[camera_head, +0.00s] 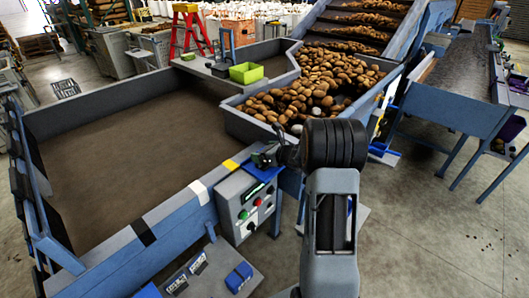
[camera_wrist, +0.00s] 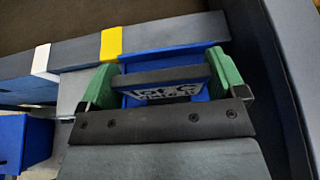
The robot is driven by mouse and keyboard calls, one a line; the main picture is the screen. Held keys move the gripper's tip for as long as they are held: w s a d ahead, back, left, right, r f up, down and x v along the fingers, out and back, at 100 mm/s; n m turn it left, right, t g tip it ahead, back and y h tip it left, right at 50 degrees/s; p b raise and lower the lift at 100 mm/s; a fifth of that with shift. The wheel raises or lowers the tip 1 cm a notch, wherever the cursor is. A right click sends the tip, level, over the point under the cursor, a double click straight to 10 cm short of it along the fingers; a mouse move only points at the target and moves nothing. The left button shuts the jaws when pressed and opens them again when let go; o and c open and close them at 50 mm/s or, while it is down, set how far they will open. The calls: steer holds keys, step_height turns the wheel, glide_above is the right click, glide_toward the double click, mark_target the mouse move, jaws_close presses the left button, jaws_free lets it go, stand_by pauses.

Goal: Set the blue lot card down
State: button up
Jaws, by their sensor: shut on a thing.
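The blue lot card (camera_wrist: 172,57) is between the green-padded fingers of my gripper (camera_wrist: 160,76) in the wrist view. It carries a printed black-and-white label, and a dark bar crosses in front of it. My gripper is shut on the card. In the head view my gripper (camera_head: 267,157) is small and dark, over the grader's front corner, with the blue card (camera_head: 262,171) partly hidden under it. The card is close to the blue-grey rim near the yellow mark (camera_head: 231,164); I cannot tell whether it touches.
A control box (camera_head: 246,207) with coloured buttons hangs below the rim. A lower shelf (camera_head: 215,283) holds small cards and a blue block (camera_head: 239,277). A green bin (camera_head: 246,73) stands at the back edge. Potatoes (camera_head: 316,85) fill the tray behind. The wide brown bed (camera_head: 130,135) is empty.

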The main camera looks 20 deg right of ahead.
steer(key=o, duration=0.6)
steer(key=shift+f, duration=0.1)
steer(key=shift+o, duration=0.2)
steer(key=shift+s+d+r+p, duration=0.1)
steer(key=shift+r+p, duration=0.2)
steer(key=shift+p, duration=0.05)
steer(key=b+v, duration=0.2)
steer(key=v, duration=0.8)
steer(key=s+a+r+n+g+y, duration=0.1)
steer(key=s+a+r+n+g, duration=0.15)
steer(key=s+a+n, duration=0.35)
steer(key=s+a+r+n+g, duration=0.1)
steer(key=s+a+n+g, duration=0.25)
steer(key=a+n, duration=0.45)
steer(key=s+a+r+n+g+h, duration=0.1)
steer(key=s+n+h, duration=0.5)
steer(key=s+n, duration=0.6)
steer(key=a+n, duration=0.1)
steer(key=n, duration=0.4)
steer(key=shift+g, duration=0.4)
